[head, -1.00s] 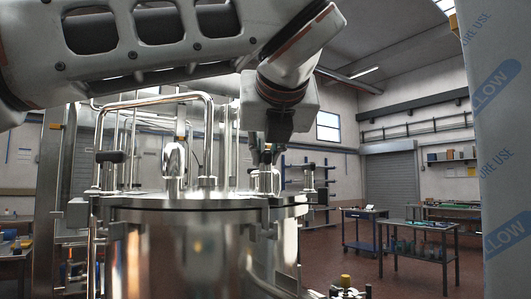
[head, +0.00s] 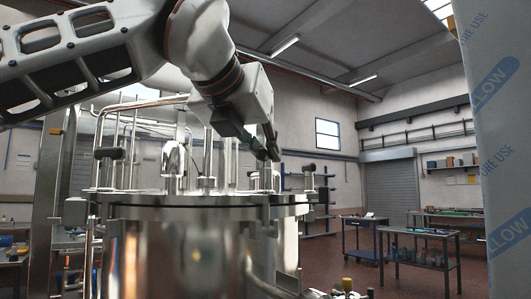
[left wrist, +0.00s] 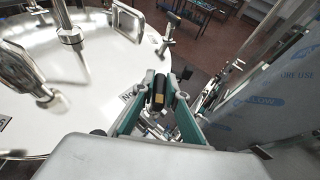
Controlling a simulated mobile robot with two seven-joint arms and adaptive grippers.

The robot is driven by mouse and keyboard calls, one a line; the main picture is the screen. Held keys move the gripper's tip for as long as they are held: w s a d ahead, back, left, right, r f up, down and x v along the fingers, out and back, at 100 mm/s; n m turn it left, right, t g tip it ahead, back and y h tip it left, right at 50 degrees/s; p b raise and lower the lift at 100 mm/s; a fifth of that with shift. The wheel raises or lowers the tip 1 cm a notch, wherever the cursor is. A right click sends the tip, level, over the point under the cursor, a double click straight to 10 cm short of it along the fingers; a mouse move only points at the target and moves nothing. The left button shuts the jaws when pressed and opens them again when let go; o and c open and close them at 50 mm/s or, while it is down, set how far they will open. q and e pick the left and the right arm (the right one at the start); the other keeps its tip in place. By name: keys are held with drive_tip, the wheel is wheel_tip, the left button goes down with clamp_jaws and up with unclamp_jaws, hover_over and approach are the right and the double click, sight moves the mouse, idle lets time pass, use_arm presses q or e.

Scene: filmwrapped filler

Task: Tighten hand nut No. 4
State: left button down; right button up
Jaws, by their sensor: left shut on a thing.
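A steel vessel with a round lid (head: 150,212) fills the middle of the head view. Its lid also shows in the left wrist view (left wrist: 85,100). My left gripper (head: 266,152) comes down at a slant over the lid's right edge. Another hand nut with a black knob (head: 110,153) stands at the lid's left edge. My right gripper is not in view.
Bent pipes and polished fittings (head: 175,158) rise from the lid left of the gripper. A film-wrapped column (head: 492,150) stands close on the right. Work tables (head: 418,236) stand farther back, with open floor around them.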

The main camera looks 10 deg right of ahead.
use_arm(q)
drive_tip(key=shift+r+m+g+h+p, duration=0.1)
drive_tip(key=shift+m+g+h+p, duration=0.5)
drive_tip(key=shift+m+g+h, duration=0.3)
drive_tip(key=shift+m+g+h+p, duration=0.5)
drive_tip(key=shift+m+h, duration=0.2)
drive_tip(key=shift+m, duration=0.2)
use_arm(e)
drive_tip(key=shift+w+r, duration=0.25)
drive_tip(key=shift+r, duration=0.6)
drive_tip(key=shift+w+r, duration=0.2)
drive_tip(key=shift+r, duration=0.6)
use_arm(q)
drive_tip(key=c, duration=2)
unclamp_jaws()
drive_tip(key=shift+c, duration=0.2)
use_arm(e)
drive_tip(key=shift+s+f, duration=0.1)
use_arm(q)
drive_tip(key=shift+s+a+r, duration=0.15)
drive_tip(key=shift+s+a, duration=0.15)
drive_tip(key=shift+a, duration=0.1)
drive_tip(key=v, duration=1.1)
